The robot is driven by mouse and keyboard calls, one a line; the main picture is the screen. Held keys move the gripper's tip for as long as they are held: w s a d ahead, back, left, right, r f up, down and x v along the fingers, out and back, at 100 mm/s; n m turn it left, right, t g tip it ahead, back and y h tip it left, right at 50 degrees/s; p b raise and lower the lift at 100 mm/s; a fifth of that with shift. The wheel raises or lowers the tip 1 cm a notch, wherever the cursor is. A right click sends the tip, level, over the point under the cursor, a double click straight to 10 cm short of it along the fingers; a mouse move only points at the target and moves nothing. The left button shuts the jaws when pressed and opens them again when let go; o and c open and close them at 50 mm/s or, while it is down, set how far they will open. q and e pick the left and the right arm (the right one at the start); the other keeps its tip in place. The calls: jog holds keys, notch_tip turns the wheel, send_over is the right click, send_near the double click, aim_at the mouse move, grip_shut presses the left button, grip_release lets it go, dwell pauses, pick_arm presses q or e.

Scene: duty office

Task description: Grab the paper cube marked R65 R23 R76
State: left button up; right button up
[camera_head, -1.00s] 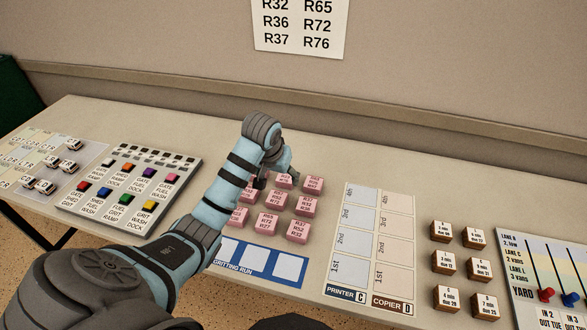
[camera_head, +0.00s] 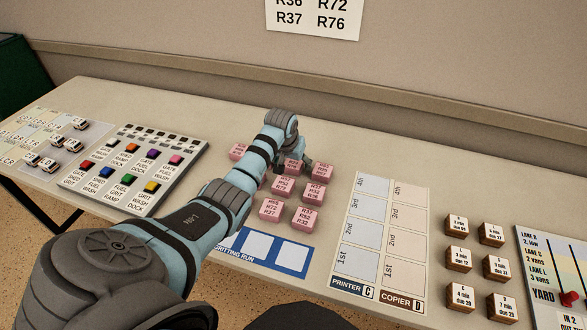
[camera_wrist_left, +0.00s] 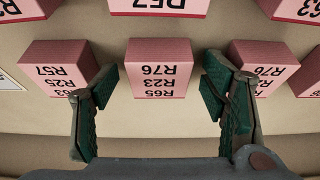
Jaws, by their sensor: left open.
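The pink paper cube marked R65 R23 R76 (camera_wrist_left: 160,82) is at the centre of the left wrist view, its print upside down there. My left gripper (camera_wrist_left: 158,100) is open, with one green-padded finger on each side of the cube's near face. The fingers look apart from it; depth is hard to judge. In the head view my left gripper (camera_head: 299,158) is at the far side of the pink cube group, partly hidden by its own wrist. The marked cube cannot be read surely there. My right gripper is not in view.
Neighbouring pink cubes stand close at left (camera_wrist_left: 58,70) and right (camera_wrist_left: 265,66) in the wrist view, near the fingers. The gritting-run strip (camera_head: 262,251), printer and copier chart (camera_head: 381,235), button panel (camera_head: 150,172) and wooden blocks (camera_head: 458,257) share the table.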

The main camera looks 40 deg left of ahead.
pick_arm(q)
jog(key=shift+r, duration=0.15)
jog(key=c, duration=1.2)
jog(key=shift+c, duration=0.2)
